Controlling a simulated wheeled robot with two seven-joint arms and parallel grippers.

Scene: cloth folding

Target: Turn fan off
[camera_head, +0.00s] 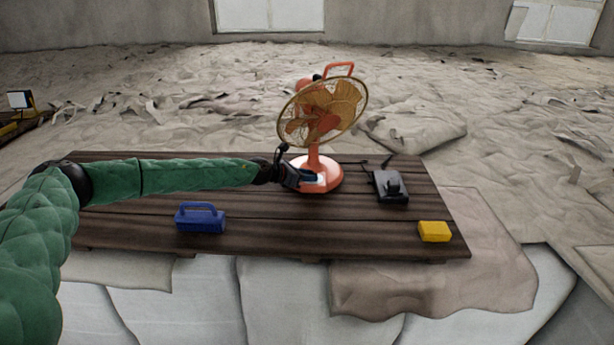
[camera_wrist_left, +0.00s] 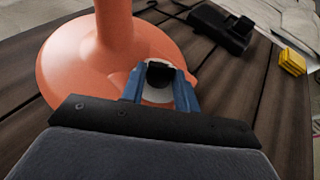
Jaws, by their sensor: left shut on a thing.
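An orange fan (camera_head: 314,160) with a round wire cage and a top handle stands upright on the dark plank table. In the left wrist view its round base (camera_wrist_left: 70,65) has a white control part with a black knob (camera_wrist_left: 160,75) at the front. My left gripper (camera_head: 312,179) reaches in from the left to the front of the base. In the wrist view its blue fingers (camera_wrist_left: 160,90) sit on both sides of the knob and are shut on it. Whether the switch is on or off cannot be told. My right gripper is not in view.
The table (camera_head: 260,239) also holds a blue handled block (camera_head: 200,220) at front left, a black device (camera_head: 390,187) right of the fan, and a yellow block (camera_head: 434,231) at front right. The planks between them are clear.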

